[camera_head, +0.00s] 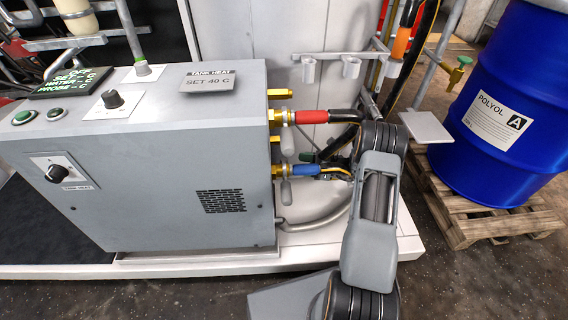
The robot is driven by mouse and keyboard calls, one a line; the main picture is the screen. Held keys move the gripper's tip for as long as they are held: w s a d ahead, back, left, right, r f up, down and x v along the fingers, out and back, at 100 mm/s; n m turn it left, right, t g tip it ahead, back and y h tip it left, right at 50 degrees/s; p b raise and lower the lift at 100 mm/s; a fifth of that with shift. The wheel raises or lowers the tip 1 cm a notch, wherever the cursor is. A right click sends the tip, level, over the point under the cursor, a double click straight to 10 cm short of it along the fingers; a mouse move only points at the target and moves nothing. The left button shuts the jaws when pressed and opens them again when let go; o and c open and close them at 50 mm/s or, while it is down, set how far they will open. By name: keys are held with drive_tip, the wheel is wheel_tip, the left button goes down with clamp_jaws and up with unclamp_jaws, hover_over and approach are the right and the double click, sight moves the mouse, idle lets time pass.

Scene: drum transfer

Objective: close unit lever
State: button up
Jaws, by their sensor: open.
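The grey heating unit (150,170) stands at left, with two brass valves on its right side. The upper valve (278,117) joins a red-sleeved hose (311,117). The lower valve (279,171) joins a blue-sleeved hose (306,170). A grey lever grip (288,142) hangs down beside the upper valve, and another grey grip (285,193) hangs beside the lower one. Yellow fittings show just above each valve. I cannot tell which of these is the unit lever. My arm rises at centre right, close to the hoses. My gripper cannot be made out; the arm and hoses cover that area.
A blue POLYOL drum (505,105) stands on a wooden pallet (459,215) at right. A small grey plate (427,127) stands between the drum and my arm. Grey cup holders (350,67) hang on a rail behind. Dark floor lies open in front.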

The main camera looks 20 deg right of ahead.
drive_tip(key=shift+b+x, duration=0.7)
drive_tip(key=shift+x, duration=2.85)
clamp_jaws()
